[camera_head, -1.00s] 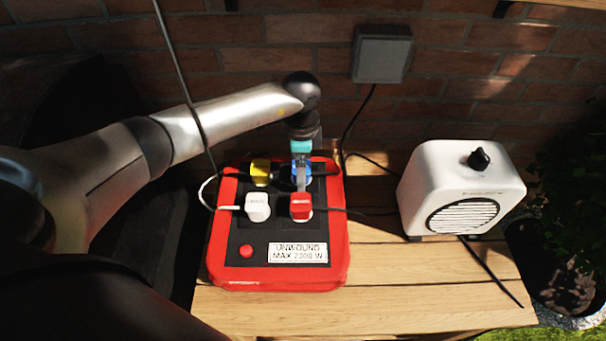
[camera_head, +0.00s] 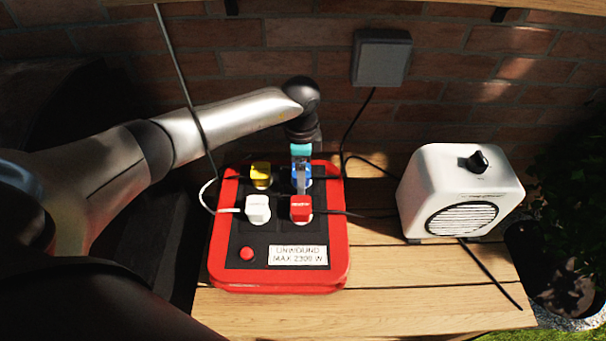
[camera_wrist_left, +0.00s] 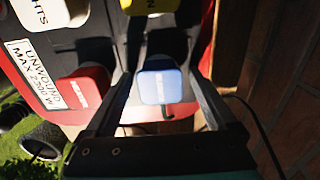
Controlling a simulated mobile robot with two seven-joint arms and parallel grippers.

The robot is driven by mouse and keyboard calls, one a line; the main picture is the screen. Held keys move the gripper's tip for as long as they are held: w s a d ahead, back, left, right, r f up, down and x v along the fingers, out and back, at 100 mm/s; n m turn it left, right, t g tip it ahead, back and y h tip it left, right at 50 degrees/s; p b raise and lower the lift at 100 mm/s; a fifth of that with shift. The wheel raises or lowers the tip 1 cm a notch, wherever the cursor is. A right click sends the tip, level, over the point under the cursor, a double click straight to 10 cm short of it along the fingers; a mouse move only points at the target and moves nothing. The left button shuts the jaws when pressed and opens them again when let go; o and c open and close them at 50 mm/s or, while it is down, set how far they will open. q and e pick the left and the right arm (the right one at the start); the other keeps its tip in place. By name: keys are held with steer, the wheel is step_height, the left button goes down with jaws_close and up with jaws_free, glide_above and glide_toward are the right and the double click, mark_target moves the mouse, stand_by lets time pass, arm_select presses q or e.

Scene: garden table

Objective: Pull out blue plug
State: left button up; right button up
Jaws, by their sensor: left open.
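The blue plug (camera_head: 308,171) sits in the back right socket of the red and black power box (camera_head: 339,240). My left gripper (camera_head: 301,186) reaches down over it from behind and partly hides it in the head view. In the left wrist view the blue plug (camera_wrist_left: 160,86) shows between the two fingers of my left gripper (camera_wrist_left: 163,92). The fingers are open, one on each side, with a gap visible around the plug. My right gripper is not in view.
A yellow plug (camera_head: 261,176), a white plug (camera_head: 257,209) and a red plug (camera_head: 301,209) sit close by on the box. A white heater (camera_head: 455,175) stands to the right on the wooden table (camera_head: 400,300). Cables run around the box. A brick wall is behind.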

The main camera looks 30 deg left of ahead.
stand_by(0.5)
arm_select(q)
jaws_close()
stand_by(0.7)
steer(key=shift+r+p, duration=0.15)
steer(key=shift+p, duration=0.2)
steer(key=shift+r+p, duration=2.85)
steer(key=shift+r, duration=0.05)
